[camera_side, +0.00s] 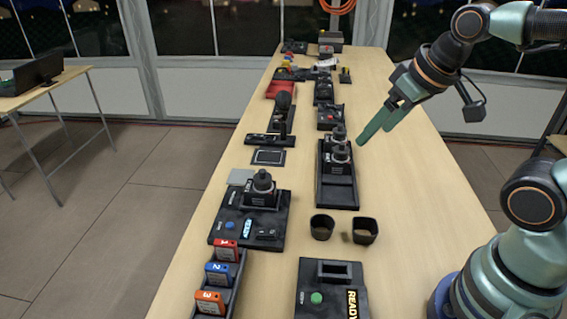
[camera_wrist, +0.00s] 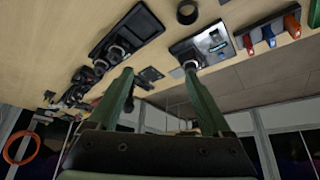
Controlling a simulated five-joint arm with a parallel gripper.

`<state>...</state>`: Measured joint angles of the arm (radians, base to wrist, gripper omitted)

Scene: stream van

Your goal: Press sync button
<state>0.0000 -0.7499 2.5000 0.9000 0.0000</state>
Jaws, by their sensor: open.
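A black panel (camera_side: 215,238) stands at the left front of the table, with a blue button (camera_side: 230,225), a small lit display (camera_side: 248,227) and a camera-like unit (camera_side: 262,190) on it. Another black panel (camera_side: 338,275) at the front has a green button (camera_side: 316,298) and a READY label. The small labels are too blurred to tell which button is sync. My gripper (camera_side: 375,134) is open and empty, above the table's right half, away from both buttons. Its two green fingers also show in the wrist view (camera_wrist: 158,70).
A black tray (camera_side: 338,195) with two camera-like units stands mid-table. Two dark cups (camera_side: 321,227) (camera_side: 364,231) stand in front of it. A rack holds numbered red, blue and orange cartridges (camera_side: 219,273). More devices line the back. The table's right side (camera_side: 430,200) is clear.

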